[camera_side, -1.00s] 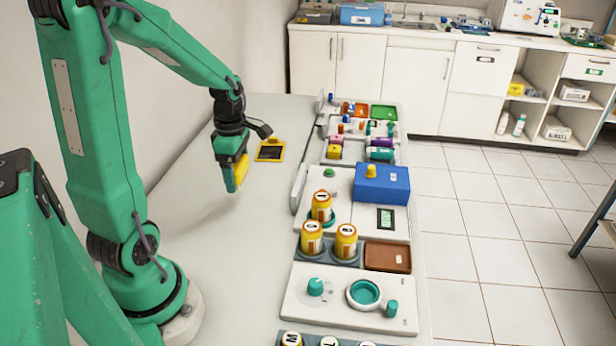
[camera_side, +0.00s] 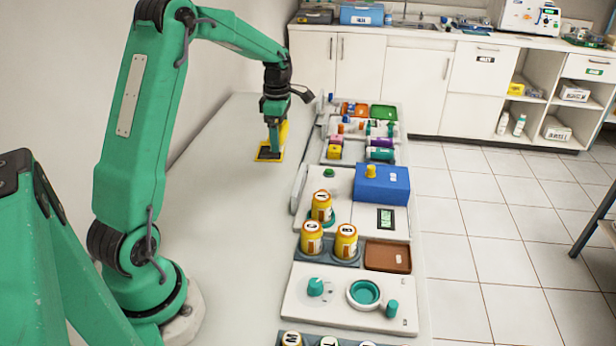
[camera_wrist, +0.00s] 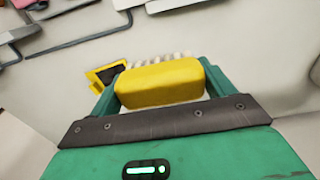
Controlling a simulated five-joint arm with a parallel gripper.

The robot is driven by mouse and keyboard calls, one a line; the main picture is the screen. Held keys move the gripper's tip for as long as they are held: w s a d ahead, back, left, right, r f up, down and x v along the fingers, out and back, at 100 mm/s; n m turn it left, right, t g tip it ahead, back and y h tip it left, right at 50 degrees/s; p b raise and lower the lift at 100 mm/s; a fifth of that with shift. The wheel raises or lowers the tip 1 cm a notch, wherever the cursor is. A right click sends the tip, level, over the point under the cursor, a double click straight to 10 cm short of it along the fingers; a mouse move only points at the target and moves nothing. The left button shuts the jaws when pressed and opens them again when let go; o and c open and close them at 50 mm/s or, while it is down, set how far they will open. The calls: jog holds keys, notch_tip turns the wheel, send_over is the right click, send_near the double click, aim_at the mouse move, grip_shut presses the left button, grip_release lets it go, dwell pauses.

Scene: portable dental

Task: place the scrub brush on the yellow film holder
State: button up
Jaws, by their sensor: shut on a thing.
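My gripper (camera_side: 275,140) is shut on the scrub brush (camera_side: 284,131), a yellow block with white bristles. In the wrist view the brush (camera_wrist: 160,84) sits between the two green fingers, its bristles showing along the far edge. The yellow film holder (camera_side: 264,158) is a flat yellow frame with a dark centre lying on the table. In the side view my gripper overlaps it and hides part of it. In the wrist view the film holder (camera_wrist: 105,75) shows beyond the brush, at its upper left. I cannot tell how high the brush is above it.
The pale table (camera_side: 225,200) is clear in front of the film holder. To the right stand a blue box (camera_side: 381,184), several yellow jars (camera_side: 311,238), a brown tray (camera_side: 387,257) and small coloured items on white stations.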

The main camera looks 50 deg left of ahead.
jog(key=shift+w+a+f, duration=0.1)
jog(key=shift+w+a, duration=0.15)
jog(key=shift+w, duration=0.55)
jog(key=shift+w+a+f, duration=0.1)
jog(key=shift+w+a, duration=0.15)
jog(key=shift+w, duration=0.55)
jog(key=shift+w+a+f, duration=0.1)
jog(key=shift+w+a, duration=0.15)
jog(key=shift+w, duration=0.55)
send_over(268, 156)
notch_tip(268, 156, down, 7)
jog(key=shift+w+a, duration=0.1)
jog(key=shift+f, duration=0.1)
jog(key=shift+f, duration=1.9)
jog(key=shift+f, duration=0.15)
jog(key=o, duration=0.9)
